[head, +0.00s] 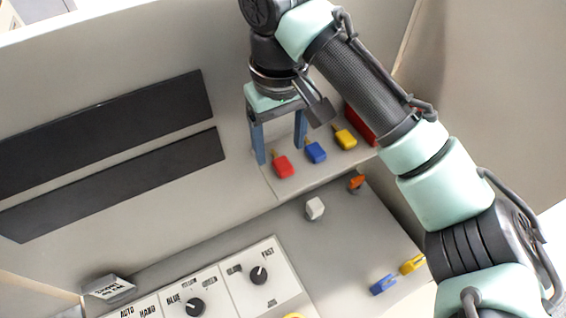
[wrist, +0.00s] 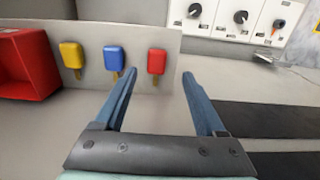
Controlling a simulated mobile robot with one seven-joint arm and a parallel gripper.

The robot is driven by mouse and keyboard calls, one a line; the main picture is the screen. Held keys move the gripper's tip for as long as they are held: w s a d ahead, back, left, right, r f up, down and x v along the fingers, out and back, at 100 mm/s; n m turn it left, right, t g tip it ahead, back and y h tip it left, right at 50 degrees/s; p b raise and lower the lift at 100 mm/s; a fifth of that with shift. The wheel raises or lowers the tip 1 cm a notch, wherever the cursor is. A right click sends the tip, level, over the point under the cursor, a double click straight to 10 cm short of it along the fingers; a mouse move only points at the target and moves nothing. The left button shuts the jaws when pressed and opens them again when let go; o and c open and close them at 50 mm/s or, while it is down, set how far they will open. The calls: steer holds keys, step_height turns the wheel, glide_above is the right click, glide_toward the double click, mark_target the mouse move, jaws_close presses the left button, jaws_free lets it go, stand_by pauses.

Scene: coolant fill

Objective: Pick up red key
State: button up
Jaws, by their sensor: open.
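The red key (head: 283,166) lies on the pale shelf, leftmost in a row of keys in the head view. It also shows in the wrist view (wrist: 157,61), ahead of my gripper and between the lines of its two fingers. My gripper (head: 280,156) is open and empty, with its two blue fingers pointing down near the red key in the head view. In the wrist view the fingers (wrist: 158,74) stand apart with nothing between their pads. I cannot tell the exact gap between fingertips and key.
A blue key (head: 316,152) and a yellow key (head: 345,138) lie beside the red key. A red bin (wrist: 28,64) stands at the row's end. A white cube-like piece (head: 315,208) and a knob panel (head: 260,280) are lower down. Two dark strips (head: 110,185) lie left.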

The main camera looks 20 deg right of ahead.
mark_target(282, 162)
steer(key=shift+w+d+f+p, duration=0.15)
steer(key=shift+f+p, duration=0.15)
steer(key=shift+f, duration=0.9)
steer(key=shift+w+d+f+p, duration=0.15)
steer(key=shift+f+p, duration=0.1)
steer(key=shift+f, duration=0.9)
steer(key=shift+a, duration=0.1)
jaws_close()
